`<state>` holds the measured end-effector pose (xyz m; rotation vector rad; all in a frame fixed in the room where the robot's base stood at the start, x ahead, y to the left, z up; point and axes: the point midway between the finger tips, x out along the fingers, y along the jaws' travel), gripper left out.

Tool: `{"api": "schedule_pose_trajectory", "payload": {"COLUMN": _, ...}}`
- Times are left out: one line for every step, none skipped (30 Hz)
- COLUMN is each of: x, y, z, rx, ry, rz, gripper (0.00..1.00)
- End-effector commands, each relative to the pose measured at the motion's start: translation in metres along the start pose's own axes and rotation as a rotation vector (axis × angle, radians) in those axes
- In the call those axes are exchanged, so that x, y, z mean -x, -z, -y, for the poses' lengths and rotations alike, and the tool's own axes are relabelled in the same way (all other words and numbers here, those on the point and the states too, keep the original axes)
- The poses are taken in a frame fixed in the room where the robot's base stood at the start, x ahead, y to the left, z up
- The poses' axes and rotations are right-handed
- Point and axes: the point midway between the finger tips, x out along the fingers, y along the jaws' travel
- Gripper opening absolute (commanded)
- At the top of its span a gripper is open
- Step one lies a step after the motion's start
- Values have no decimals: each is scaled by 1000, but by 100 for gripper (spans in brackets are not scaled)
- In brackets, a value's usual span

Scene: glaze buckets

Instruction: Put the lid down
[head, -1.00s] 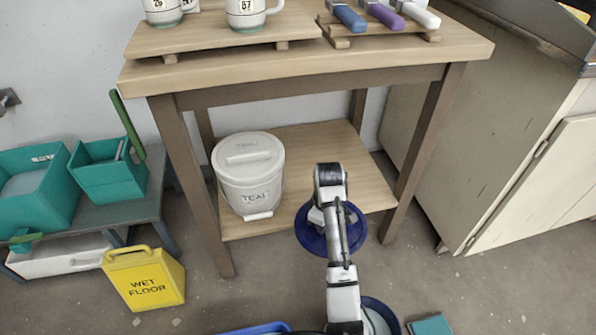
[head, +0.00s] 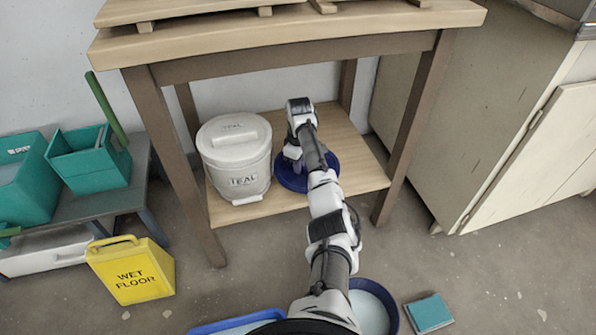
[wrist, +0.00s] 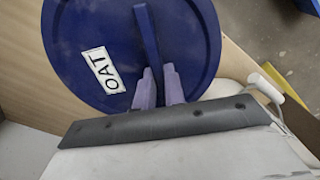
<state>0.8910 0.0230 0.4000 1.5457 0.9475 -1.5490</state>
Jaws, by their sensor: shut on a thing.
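A dark blue round lid (head: 322,176) with a white OAT label is at my arm's end, over the right part of the table's lower shelf. In the wrist view the lid (wrist: 85,30) fills the top. My gripper (wrist: 158,80) is shut on the lid's raised bar handle. In the head view my gripper (head: 292,158) is partly hidden by my own arm. I cannot tell whether the lid touches the shelf (head: 355,178). A blue-rimmed bucket (head: 394,300) with pale contents stands on the floor, partly behind my arm.
A white lidded TEAL bucket (head: 235,160) stands on the shelf just left of the lid. Table legs (head: 410,140) flank the shelf, and the tabletop (head: 290,30) is above. A yellow wet-floor sign (head: 132,272) and a teal block (head: 428,313) are on the floor.

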Motion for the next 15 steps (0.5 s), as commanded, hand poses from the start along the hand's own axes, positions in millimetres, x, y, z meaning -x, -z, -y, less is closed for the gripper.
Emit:
{"api": "schedule_pose_trajectory", "payload": {"x": 0, "y": 2, "z": -2, "rx": 0, "ry": -1, "rz": 0, "gripper": 0}}
{"api": "schedule_pose_trajectory", "payload": {"x": 0, "y": 2, "z": -2, "rx": 0, "ry": -1, "rz": -1, "gripper": 0}}
{"api": "schedule_pose_trajectory", "payload": {"x": 0, "y": 4, "z": -4, "rx": 0, "ry": -1, "rz": -1, "gripper": 0}}
{"api": "schedule_pose_trajectory", "payload": {"x": 0, "y": 5, "z": -5, "rx": 0, "ry": -1, "rz": -1, "gripper": 0}}
{"api": "schedule_pose_trajectory", "payload": {"x": 0, "y": 7, "z": -6, "rx": 0, "ry": -2, "rz": -1, "gripper": 0}}
{"api": "schedule_pose_trajectory", "payload": {"x": 0, "y": 9, "z": -9, "rx": -1, "ry": -2, "rz": -1, "gripper": 0}}
{"api": "schedule_pose_trajectory", "payload": {"x": -2, "y": 10, "z": -10, "rx": -2, "ry": -1, "rz": 0, "gripper": 0}}
{"api": "schedule_pose_trajectory", "payload": {"x": -12, "y": 9, "z": -9, "rx": -2, "ry": 2, "rz": 1, "gripper": 0}}
{"api": "schedule_pose_trajectory", "payload": {"x": -19, "y": 9, "z": -9, "rx": -2, "ry": 0, "rz": 1, "gripper": 0}}
{"api": "schedule_pose_trajectory", "payload": {"x": -24, "y": 8, "z": -9, "rx": -2, "ry": 0, "rz": 0, "gripper": 0}}
{"api": "schedule_pose_trajectory", "payload": {"x": -27, "y": 9, "z": -9, "rx": -2, "ry": 0, "rz": 0, "gripper": 0}}
{"api": "schedule_pose_trajectory", "payload": {"x": -31, "y": 9, "z": -9, "rx": -2, "ry": -1, "rz": 0, "gripper": 0}}
{"api": "schedule_pose_trajectory", "payload": {"x": -33, "y": 9, "z": -9, "rx": -2, "ry": -1, "rz": -1, "gripper": 0}}
{"api": "schedule_pose_trajectory", "payload": {"x": -34, "y": 9, "z": -9, "rx": -1, "ry": -1, "rz": -1, "gripper": 0}}
{"api": "schedule_pose_trajectory", "payload": {"x": -35, "y": 9, "z": -9, "rx": -1, "ry": -2, "rz": -1, "gripper": 0}}
